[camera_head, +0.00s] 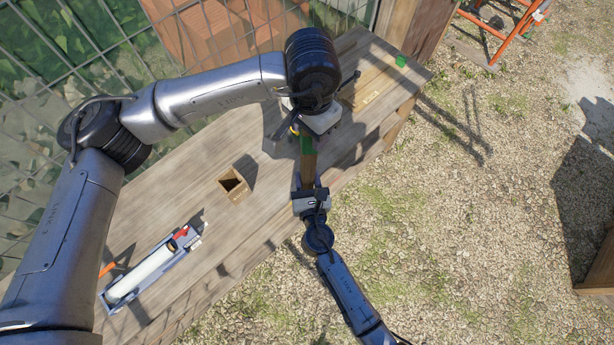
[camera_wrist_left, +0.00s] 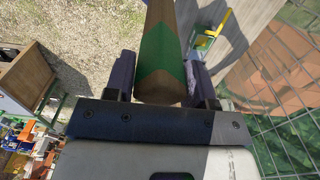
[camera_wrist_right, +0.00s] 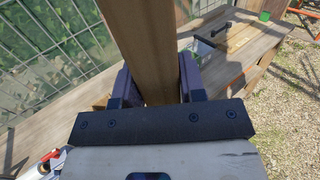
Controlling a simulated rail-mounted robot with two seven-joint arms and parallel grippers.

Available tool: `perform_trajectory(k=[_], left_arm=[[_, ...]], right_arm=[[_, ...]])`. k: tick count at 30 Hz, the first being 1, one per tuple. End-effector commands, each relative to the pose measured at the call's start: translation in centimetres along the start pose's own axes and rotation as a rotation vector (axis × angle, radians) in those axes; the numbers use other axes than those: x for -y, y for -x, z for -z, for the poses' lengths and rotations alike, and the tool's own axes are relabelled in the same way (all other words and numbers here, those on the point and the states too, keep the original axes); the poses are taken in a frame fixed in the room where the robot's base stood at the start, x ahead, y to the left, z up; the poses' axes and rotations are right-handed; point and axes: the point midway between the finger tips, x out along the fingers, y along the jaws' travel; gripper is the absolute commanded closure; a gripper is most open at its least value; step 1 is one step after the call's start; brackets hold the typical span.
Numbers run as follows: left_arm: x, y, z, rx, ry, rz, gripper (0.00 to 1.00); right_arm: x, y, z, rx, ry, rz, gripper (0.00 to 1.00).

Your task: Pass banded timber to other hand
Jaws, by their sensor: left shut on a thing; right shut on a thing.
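The banded timber (camera_head: 309,165) is a square wooden bar with a green band, held above the workbench. My left gripper (camera_head: 307,137) is shut on its green-banded end. That green band (camera_wrist_left: 163,62) lies between the left fingers in the left wrist view. My right gripper (camera_head: 309,188) is shut on the plain end from the front side. In the right wrist view the plain timber (camera_wrist_right: 147,45) runs up from between the right fingers. Both grippers are on the timber at once. The left wrist hides part of the banded end in the head view.
An open wooden box (camera_head: 233,185) stands on the workbench (camera_head: 185,215). A tray (camera_head: 122,304) holding a white tube lies at front left. A small green block (camera_head: 401,61) is at the far end, near a dark clamp (camera_head: 351,80). Wire fence (camera_head: 40,110) runs behind.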

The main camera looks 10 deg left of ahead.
Motion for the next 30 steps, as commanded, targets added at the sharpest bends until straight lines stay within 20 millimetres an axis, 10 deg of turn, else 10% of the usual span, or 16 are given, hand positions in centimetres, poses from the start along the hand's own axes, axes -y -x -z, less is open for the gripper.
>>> perform_trajectory(k=[4, 5, 13, 30], left_arm=[[-0.3, 0.1, 0.2, -0.009, -0.005, -0.008, 0.93], [-0.3, 0.1, 0.2, -0.009, -0.006, -0.008, 0.47], [-0.2, 0.1, 0.1, -0.006, -0.005, -0.006, 0.21], [-0.1, 4.2, 0.1, -0.008, -0.003, -0.002, 0.2]], right_arm=[[-0.4, 0.0, -0.1, 0.003, 0.001, -0.01, 0.92], [-0.5, 0.0, -0.2, 0.004, 0.001, -0.01, 0.92], [-0.3, 0.0, -0.2, 0.003, 0.001, -0.008, 0.97], [-0.2, 0.0, -0.1, 0.003, 0.001, -0.005, 0.98]])
